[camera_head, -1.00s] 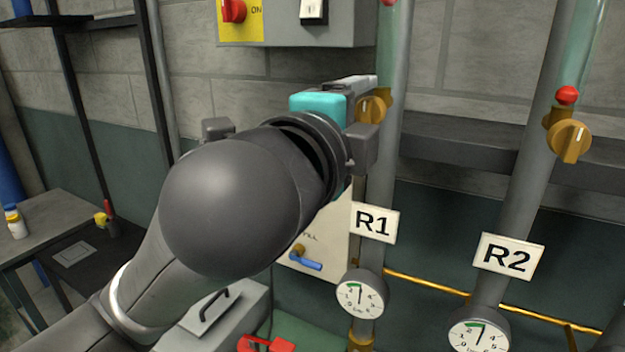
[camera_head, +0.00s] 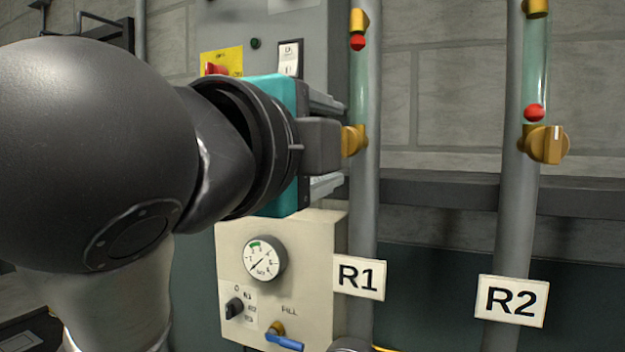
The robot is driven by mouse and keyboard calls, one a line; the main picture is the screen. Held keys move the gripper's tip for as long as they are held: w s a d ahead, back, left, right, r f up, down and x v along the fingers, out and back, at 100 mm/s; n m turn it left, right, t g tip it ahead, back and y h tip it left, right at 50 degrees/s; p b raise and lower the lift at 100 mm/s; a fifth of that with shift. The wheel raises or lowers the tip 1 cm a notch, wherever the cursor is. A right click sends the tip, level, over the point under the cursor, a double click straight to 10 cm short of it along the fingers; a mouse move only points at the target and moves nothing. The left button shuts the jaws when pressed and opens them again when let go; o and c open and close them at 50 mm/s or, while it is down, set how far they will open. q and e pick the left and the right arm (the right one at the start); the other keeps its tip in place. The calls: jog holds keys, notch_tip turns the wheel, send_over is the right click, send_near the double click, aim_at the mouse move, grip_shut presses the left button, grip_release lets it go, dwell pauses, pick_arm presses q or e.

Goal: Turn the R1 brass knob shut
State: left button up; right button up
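The R1 brass knob (camera_head: 353,140) sits on the left grey pipe below a clear tube, above the R1 label (camera_head: 359,278). A red ball (camera_head: 358,42) is near the top of that tube. My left gripper (camera_head: 343,144), with a teal body, comes in from the left at the knob's height. Its two grey fingers are apart, one above and one below the knob's level, with tips close to the pipe. The knob is partly hidden behind a dark block on my gripper, so I cannot tell whether the fingers touch it. My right gripper is not in view.
The R2 knob (camera_head: 546,144) is on the right pipe, with its red ball (camera_head: 534,112) low in the tube above the R2 label (camera_head: 512,300). A panel with a gauge (camera_head: 265,258) and a blue-handled valve (camera_head: 284,341) is below my gripper. A switch box (camera_head: 318,40) is above.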

pick_arm(q)
jog(key=b+v, duration=0.4)
jog(key=v, duration=0.4)
jog(key=shift+s, duration=0.35)
jog(key=shift+a+r, duration=0.1)
jog(key=shift+r, duration=0.05)
